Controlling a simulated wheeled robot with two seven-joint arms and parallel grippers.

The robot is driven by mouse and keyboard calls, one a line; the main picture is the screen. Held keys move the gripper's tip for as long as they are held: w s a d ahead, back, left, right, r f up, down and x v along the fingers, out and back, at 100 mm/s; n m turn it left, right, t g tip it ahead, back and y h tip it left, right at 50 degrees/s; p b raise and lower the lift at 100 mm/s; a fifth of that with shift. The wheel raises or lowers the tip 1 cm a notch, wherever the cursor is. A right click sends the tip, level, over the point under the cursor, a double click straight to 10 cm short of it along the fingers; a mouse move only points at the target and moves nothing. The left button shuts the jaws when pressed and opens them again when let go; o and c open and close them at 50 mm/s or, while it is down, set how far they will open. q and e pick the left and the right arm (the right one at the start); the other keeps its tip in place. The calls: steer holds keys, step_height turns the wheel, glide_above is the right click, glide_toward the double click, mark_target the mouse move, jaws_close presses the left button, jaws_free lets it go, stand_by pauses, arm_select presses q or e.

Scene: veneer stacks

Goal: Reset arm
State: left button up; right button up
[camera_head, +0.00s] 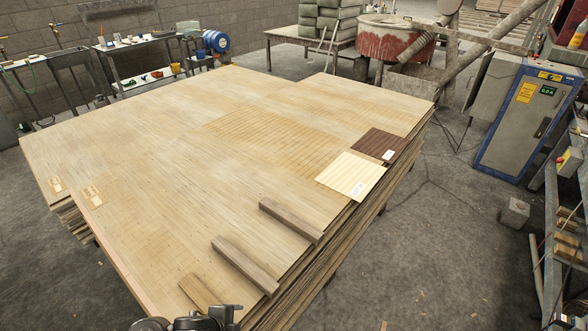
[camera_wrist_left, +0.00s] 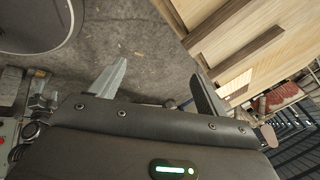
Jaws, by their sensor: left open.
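My left gripper (camera_wrist_left: 160,66) shows in the left wrist view with its two fingers spread apart and nothing between them. Bare concrete floor lies behind the fingers, and the edge of the veneer stack (camera_wrist_left: 205,30) is at the upper right. In the head view a dark piece of my own arm (camera_head: 190,320) shows at the bottom edge, in front of the near corner of the stack; no fingers can be made out there. My right gripper is in neither view.
The large veneer stack (camera_head: 150,150) fills the middle. On it lie wooden bars (camera_head: 290,220), a pale striped sample (camera_head: 350,175) and a dark sample (camera_head: 379,144). A blue-grey control cabinet (camera_head: 525,115) stands right. Floor right of the stack is mostly clear.

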arm_select(q)
steer(key=s+a+r+n+g+y, duration=0.1)
steer(key=s+a+r+n, duration=0.25)
steer(key=s+n, duration=0.4)
steer(key=s+a+r+n+g+y, duration=0.1)
steer(key=s+a+r+n+y, duration=0.1)
steer(key=s+a+n, duration=0.45)
step_height(320, 180, down, 29)
steer(key=s+d+n+b, duration=0.1)
steer(key=s+n+b, duration=0.1)
steer(key=b, duration=0.1)
steer(key=s+a+f+g+b, duration=0.2)
steer(key=s+f, duration=1.3)
steer(key=f, duration=0.2)
steer(key=shift+s+a+f, duration=0.15)
steer(key=shift+s+a, duration=0.1)
steer(key=shift+a, duration=0.1)
